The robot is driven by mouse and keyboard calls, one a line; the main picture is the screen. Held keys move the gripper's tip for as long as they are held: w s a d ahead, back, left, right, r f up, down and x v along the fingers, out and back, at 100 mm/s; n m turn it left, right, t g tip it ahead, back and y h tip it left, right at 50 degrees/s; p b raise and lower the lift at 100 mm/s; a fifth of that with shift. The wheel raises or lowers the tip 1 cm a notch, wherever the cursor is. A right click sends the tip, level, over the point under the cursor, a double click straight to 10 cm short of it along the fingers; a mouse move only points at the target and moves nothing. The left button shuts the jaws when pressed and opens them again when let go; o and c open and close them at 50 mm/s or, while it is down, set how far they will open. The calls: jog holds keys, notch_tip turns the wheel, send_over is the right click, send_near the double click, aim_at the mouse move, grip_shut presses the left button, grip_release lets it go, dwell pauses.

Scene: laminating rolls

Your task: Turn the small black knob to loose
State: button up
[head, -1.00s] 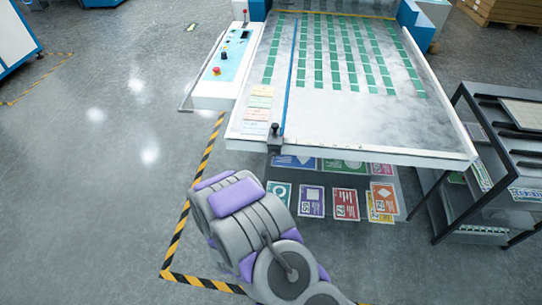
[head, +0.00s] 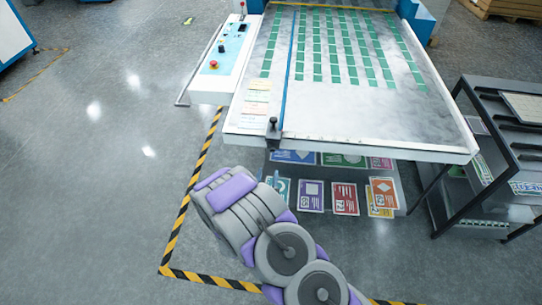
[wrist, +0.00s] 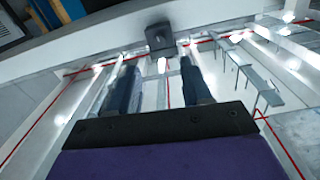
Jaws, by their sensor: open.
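The small black knob (head: 273,121) stands upright on a dark block at the front left corner of the white table, at the lower end of the blue strip. In the wrist view a dark block (wrist: 160,38) sits on the white table edge, just beyond my fingertips; I cannot make out the knob itself there. My gripper (wrist: 160,72) is open, with its two dark fingers pointing towards the block and nothing held between them. In the head view my arm is in front of and below the knob, and its fingers are hidden.
The white table (head: 370,122) carries rows of green cards. A control panel (head: 219,62) with a red button stands at its left. Printed sheets (head: 345,198) lie on a lower shelf under the front edge. A dark rack (head: 490,150) stands at right.

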aim_at(272, 151)
jog(key=w, duration=0.3)
jog(key=w+b, duration=0.1)
jog(key=w, duration=0.2)
jog(key=w+b, duration=0.1)
jog(key=w, duration=0.3)
jog(key=shift+d, duration=0.25)
jog(key=shift+c, duration=0.3)
grip_shut()
